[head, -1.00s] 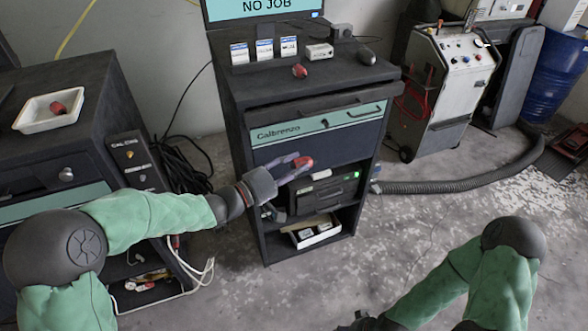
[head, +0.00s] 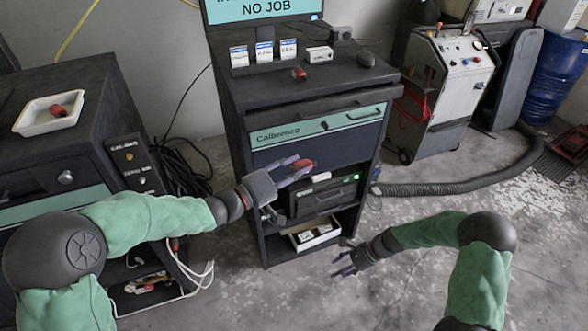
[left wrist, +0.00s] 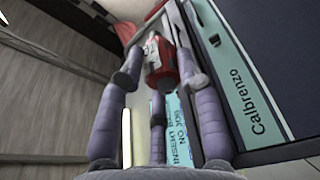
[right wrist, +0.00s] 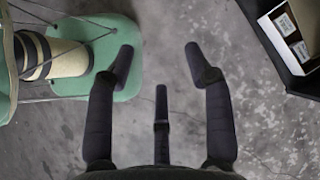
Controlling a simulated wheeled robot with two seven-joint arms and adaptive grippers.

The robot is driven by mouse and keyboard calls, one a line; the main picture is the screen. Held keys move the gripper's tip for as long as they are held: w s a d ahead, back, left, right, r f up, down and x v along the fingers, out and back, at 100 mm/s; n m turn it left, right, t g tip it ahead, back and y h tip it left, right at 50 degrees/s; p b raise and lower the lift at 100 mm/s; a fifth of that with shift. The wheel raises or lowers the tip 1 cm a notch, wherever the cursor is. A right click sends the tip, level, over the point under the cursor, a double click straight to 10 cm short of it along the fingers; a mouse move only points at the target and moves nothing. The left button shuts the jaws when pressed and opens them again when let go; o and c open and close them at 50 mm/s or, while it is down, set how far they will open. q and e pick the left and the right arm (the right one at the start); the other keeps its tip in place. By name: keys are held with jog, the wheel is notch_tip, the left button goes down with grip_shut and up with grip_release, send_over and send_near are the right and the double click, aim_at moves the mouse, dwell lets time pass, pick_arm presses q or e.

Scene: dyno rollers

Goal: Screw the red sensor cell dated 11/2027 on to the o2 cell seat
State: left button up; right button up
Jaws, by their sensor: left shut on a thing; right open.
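My left gripper (head: 292,170) is shut on a red cell (head: 303,165), held in front of the Calbrenzo cabinet's drawer. In the left wrist view the red cell (left wrist: 160,62) sits between the fingers; I cannot read its date. A second red cell (head: 299,74) lies on the cabinet top, and a third red cell (head: 57,110) lies in a white tray (head: 38,128) on the left cabinet. My right gripper (head: 342,262) is open and empty, low in front of the cabinet; it also shows in the right wrist view (right wrist: 158,60). I cannot make out the o2 cell seat.
The Calbrenzo cabinet (head: 255,160) has a device with a green light (head: 325,195) on its shelf and a white box (head: 315,238) below. Small labelled boxes (head: 264,52) and a mouse (head: 366,57) are on top. A grey hose (head: 450,187) crosses the floor at right.

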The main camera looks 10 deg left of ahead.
jog(key=w+a+r+m+y, duration=0.2)
jog(key=w+a+r+y, duration=0.15)
jog(key=w+r, duration=0.4)
jog(key=n+g+y, duration=0.2)
jog(key=g+y, duration=0.3)
jog(key=g, duration=0.2)
send_near(312, 164)
jog(key=shift+w+a+f+x, duration=0.1)
jog(key=shift+f+x, duration=0.05)
jog(key=shift+x, duration=1.45)
jog(key=shift+w+a+f+x, duration=0.1)
jog(key=shift+w+f+x, duration=0.05)
jog(key=shift+x, duration=1.4)
jog(key=shift+w+a+f+x, duration=0.1)
jog(key=shift+f+x, duration=0.05)
jog(key=shift+x, duration=1.45)
jog(key=shift+d, duration=0.1)
jog(key=shift+c, duration=0.3)
